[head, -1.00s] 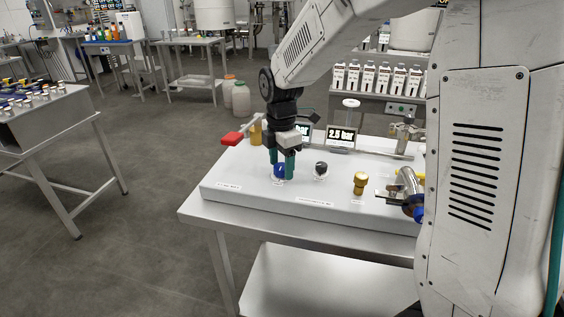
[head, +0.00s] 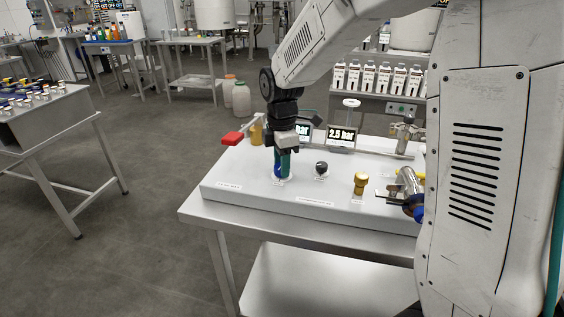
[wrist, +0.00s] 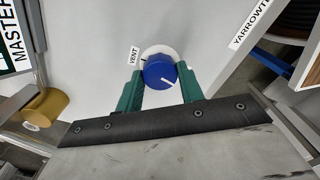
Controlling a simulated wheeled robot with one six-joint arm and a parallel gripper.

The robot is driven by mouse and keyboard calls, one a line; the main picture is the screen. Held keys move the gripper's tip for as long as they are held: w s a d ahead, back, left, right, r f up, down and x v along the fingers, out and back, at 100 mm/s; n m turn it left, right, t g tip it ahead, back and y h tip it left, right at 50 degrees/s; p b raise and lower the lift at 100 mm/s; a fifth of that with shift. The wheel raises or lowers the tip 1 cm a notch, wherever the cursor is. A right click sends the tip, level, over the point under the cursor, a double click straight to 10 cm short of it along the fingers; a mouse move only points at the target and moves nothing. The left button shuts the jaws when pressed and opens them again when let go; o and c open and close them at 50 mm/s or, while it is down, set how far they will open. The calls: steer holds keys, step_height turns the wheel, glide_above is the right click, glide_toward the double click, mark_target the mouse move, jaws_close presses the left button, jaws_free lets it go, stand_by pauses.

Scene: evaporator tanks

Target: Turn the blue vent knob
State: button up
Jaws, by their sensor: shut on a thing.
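The blue vent knob (head: 279,170) stands on the white panel (head: 237,176), near its front left. In the wrist view the blue knob (wrist: 160,70) shows a white pointer line aimed to the lower right, and a "VENT" label (wrist: 134,57) lies beside its white dial ring. My gripper (head: 283,163) points down over the knob. Its green fingers (wrist: 162,82) are shut on the knob, one on each side. In the head view the fingers partly cover the knob.
A black knob (head: 321,168) and a brass knob (head: 360,184) stand right of the vent knob. A red-handled lever (head: 233,139) is behind it at left. Pressure displays (head: 341,136) stand behind, one reading 2.5 bar. The panel front is clear.

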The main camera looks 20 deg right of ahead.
steer(key=m, duration=0.4)
steer(key=shift+m, duration=0.3)
steer(key=m, duration=0.4)
steer(key=shift+m, duration=0.3)
steer(key=m, duration=0.3)
steer(key=shift+m, duration=0.3)
steer(key=m, duration=0.4)
steer(key=shift+m, duration=0.3)
steer(key=m, duration=1.2)
steer(key=shift+m, duration=2)
